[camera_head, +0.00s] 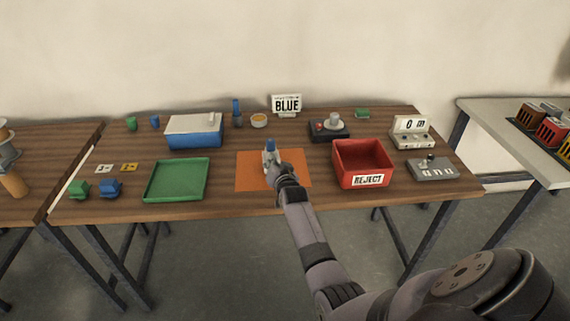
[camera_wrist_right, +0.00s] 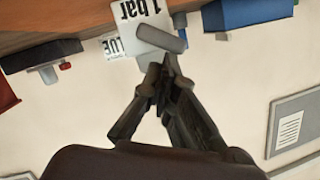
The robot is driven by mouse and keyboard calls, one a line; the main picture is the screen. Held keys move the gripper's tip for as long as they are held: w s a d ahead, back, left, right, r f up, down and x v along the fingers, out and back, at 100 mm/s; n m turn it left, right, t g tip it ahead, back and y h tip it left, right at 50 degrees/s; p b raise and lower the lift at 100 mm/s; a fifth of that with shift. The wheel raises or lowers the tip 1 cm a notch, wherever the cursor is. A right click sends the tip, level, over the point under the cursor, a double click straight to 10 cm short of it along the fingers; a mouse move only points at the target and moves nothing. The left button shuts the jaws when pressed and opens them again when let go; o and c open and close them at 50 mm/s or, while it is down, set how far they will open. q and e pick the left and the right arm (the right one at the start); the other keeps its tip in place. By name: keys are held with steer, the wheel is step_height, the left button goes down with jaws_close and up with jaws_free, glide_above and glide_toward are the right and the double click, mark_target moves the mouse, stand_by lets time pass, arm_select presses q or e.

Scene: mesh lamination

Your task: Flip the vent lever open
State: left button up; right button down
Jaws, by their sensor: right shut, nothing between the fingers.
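A white piece printed "1 bar" (camera_wrist_right: 150,12) shows at the top of the right wrist view, which sees the scene upside down. A grey rounded bar (camera_wrist_right: 162,38), which looks like the vent lever, lies across it just ahead of my fingertips. My right gripper (camera_wrist_right: 170,70) is shut and empty, close to this bar; I cannot tell whether they touch. In the head view my right gripper (camera_head: 272,166) is over the orange mat (camera_head: 246,182), beside a small grey thing with a blue top (camera_head: 270,144), partly hidden by the gripper. My left gripper is not in view.
A red REJECT crate (camera_head: 340,165) stands right of the mat. A green tray (camera_head: 148,185) lies to the left. Behind are a blue box (camera_head: 195,141), a BLUE sign (camera_head: 287,105) and a black device (camera_head: 318,134). Bare wood shows between mat and tray.

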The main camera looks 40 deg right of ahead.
steer(key=shift+w+a+n+h, duration=0.2)
steer(key=shift+a+n+h, duration=0.25)
steer(key=shift+n, duration=0.35)
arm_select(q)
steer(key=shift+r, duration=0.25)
arm_select(e)
steer(key=shift+d, duration=0.1)
steer(key=shift+d+r+p, duration=0.1)
steer(key=shift+r+p, duration=0.2)
steer(key=shift+p, duration=0.1)
steer(key=r+p, duration=0.2)
steer(key=r, duration=0.1)
steer(key=shift+d, duration=0.4)
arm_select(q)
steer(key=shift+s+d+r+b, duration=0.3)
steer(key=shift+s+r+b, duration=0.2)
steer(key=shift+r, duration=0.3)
arm_select(e)
steer(key=d+v, duration=0.1)
steer(key=v, duration=0.9)
steer(key=shift+s, duration=0.45)
steer(key=shift+a, duration=0.15)
